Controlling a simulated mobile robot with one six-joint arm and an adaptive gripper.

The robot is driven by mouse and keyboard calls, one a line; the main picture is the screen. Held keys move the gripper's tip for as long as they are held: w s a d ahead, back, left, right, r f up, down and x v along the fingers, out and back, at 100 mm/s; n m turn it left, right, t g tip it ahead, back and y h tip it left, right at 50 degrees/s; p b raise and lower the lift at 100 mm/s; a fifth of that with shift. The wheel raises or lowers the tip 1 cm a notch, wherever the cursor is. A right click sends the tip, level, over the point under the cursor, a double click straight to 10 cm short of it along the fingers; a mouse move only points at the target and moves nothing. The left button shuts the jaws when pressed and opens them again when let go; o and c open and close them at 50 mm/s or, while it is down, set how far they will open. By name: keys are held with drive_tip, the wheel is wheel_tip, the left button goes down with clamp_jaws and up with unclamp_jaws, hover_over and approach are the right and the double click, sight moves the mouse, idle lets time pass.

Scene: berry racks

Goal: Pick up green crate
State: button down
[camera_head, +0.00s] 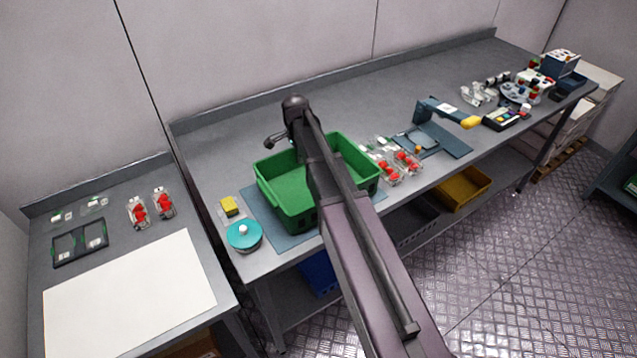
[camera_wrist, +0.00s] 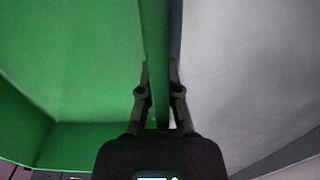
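The green crate (camera_head: 290,213) is open-topped, looks empty and is upright at the blue-grey mat (camera_head: 262,217) on the long grey table. My arm crosses in front of it and hides its middle. My gripper is at the crate's back wall in the head view, with its fingertips hidden there. In the wrist view, my gripper (camera_wrist: 160,92) has one finger on each side of the green crate's wall (camera_wrist: 156,40). Both fingers lean in close against the wall and look closed on it. I cannot tell whether the crate's base touches the mat.
A teal round-topped scale (camera_head: 244,236) and a yellow sponge-like block (camera_head: 229,206) stand left of the crate. Clear boxes of red berries (camera_head: 405,160) stand close on its right. A dark blue device (camera_head: 436,112) is farther right. The table behind the crate is clear.

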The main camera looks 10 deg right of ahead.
drive_tip(key=shift+r, duration=0.2)
idle(0.3)
wheel_tip(320, 180, up, 10)
drive_tip(key=p, duration=1)
drive_tip(key=shift+f, duration=0.25)
drive_tip(key=shift+f+b, duration=0.35)
drive_tip(key=shift+b, duration=0.05)
drive_tip(key=shift+d, duration=0.15)
idle(0.5)
